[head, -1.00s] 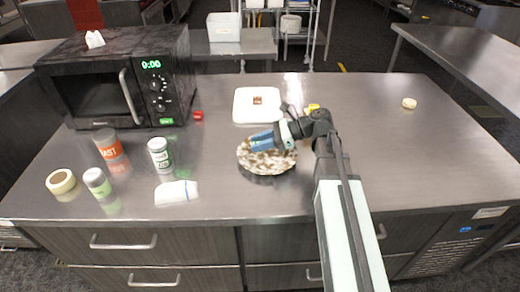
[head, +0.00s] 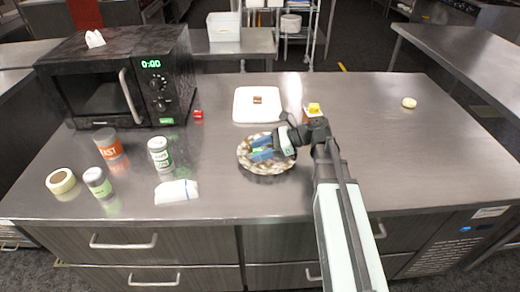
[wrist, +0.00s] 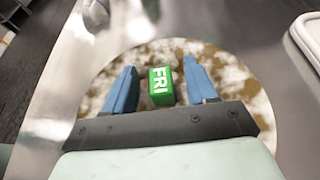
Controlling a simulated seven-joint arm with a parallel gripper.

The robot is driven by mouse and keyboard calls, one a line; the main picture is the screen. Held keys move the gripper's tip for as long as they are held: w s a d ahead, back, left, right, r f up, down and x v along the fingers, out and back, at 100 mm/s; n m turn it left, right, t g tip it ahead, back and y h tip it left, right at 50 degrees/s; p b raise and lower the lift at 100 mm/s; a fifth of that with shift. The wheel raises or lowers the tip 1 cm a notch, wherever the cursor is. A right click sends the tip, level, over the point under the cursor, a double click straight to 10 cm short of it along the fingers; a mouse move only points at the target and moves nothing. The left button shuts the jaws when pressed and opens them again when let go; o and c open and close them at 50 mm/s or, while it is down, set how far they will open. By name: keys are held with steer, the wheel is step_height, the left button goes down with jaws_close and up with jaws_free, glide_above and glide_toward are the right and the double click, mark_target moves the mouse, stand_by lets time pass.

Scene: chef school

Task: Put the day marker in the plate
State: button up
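The day marker is a small green block (wrist: 161,86) with white letters "FRI"; it shows between my fingers in the wrist view. The plate (wrist: 225,70) is round, mottled brown and white, and lies beneath it. In the head view the plate (head: 283,166) is on the counter near the middle, with a bit of the green marker (head: 258,150) showing over it. My gripper (head: 262,149) is low over the plate. In the wrist view its blue fingers (wrist: 160,80) are apart, with a gap on each side of the marker, which appears to rest on the plate.
A white board (head: 244,113) with a small brown item lies behind the plate. A yellow-topped item (head: 314,109) stands to its right. A microwave (head: 105,85), several containers and a white packet (head: 176,192) are at left. The right counter is mostly clear.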

steer(key=shift+r, duration=0.1)
steer(key=shift+d+r, duration=0.1)
steer(key=shift+d, duration=0.05)
steer(key=v, duration=1.1)
steer(key=shift+d+r, duration=0.1)
steer(key=shift+d, duration=0.3)
